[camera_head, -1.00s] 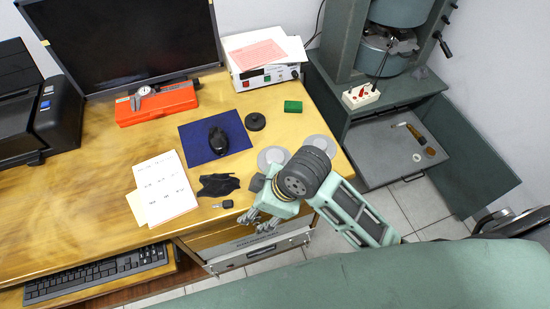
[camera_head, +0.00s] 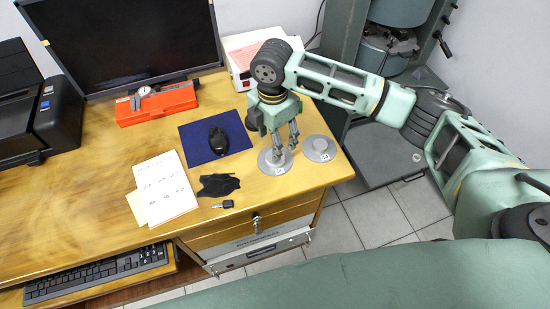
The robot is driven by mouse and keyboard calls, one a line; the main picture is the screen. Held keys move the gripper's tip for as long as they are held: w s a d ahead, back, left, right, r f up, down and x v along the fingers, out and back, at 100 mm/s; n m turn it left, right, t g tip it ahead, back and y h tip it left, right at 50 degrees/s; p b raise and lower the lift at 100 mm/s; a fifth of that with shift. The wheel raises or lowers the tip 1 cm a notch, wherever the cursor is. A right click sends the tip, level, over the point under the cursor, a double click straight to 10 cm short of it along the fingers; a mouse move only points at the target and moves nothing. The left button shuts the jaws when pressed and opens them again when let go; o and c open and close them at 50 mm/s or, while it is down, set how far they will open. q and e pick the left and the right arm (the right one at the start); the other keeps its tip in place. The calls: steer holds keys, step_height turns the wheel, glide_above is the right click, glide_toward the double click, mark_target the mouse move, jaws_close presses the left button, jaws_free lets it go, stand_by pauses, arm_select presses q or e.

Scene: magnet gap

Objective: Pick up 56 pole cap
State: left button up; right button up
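Two round grey discs with small labels, which look like pole caps, lie at the desk's right front. The left disc (camera_head: 266,166) is under my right gripper; the right disc (camera_head: 319,150) stands clear beside it. Their labels are too small to read, so I cannot tell which is 56. My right gripper (camera_head: 286,149) points down with its fingers apart, the tips over or near the left disc. I cannot tell whether they touch it. My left gripper is not in view.
A black cloth (camera_head: 218,185) and a key (camera_head: 224,204) lie left of the discs. A blue mat (camera_head: 239,127) holds a black mouse (camera_head: 218,141).

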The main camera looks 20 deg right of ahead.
step_height(320, 180, down, 7)
steer(key=shift+r+p, duration=0.2)
steer(key=shift+p, duration=0.2)
jaws_close()
stand_by(0.5)
steer(key=shift+r, duration=0.15)
